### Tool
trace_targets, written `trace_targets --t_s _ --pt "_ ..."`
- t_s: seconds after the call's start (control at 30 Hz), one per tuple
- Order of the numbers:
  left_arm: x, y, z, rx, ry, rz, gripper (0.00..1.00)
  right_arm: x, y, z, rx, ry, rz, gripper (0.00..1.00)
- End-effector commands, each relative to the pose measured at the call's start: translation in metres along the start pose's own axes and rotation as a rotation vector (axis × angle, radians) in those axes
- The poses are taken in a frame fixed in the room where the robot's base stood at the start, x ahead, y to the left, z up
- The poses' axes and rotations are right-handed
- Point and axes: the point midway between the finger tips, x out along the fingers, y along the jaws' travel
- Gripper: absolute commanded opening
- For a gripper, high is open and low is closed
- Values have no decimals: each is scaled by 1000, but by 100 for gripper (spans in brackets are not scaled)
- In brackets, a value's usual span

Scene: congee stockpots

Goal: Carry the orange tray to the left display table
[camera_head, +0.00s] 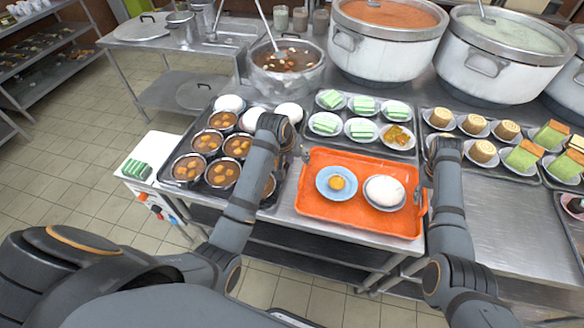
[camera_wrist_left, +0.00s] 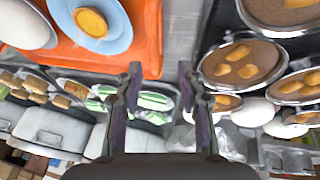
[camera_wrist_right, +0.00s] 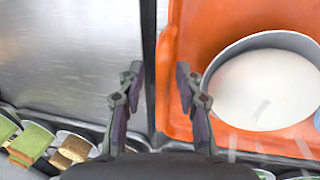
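The orange tray (camera_head: 330,224) lies on the steel counter in the head view, holding a blue plate with an orange-yellow item (camera_head: 336,183) and a white bowl (camera_head: 385,191). My left gripper (camera_head: 287,150) is at the tray's left edge, its fingers open in the left wrist view (camera_wrist_left: 160,75), with the tray (camera_wrist_left: 80,55) on one side. My right gripper (camera_head: 431,160) is at the tray's right edge, fingers open in the right wrist view (camera_wrist_right: 158,80), over the tray's rim (camera_wrist_right: 172,45). Whether either finger pair touches the rim is unclear.
A dark tray of soup bowls (camera_head: 207,143) stands left of the orange tray. Plates of green cakes (camera_head: 363,130) lie behind it, and large stockpots (camera_head: 385,45) stand farther back. Bare steel counter (camera_head: 490,205) lies to the right. Another steel table (camera_head: 130,50) stands at the back left.

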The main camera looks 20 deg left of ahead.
Motion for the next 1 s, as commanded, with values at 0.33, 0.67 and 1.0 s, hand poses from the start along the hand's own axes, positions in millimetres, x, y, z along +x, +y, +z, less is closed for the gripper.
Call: trace_targets --t_s 0.33,0.67,1.0 --pt "-11 0 0 0 0 -1 39 -6 0 -1 0 2 0 35" --pt "-11 0 0 0 0 0 39 -79 0 -2 0 4 0 35" --pt "-11 0 0 0 0 0 39 -120 0 0 -1 0 -1 35"
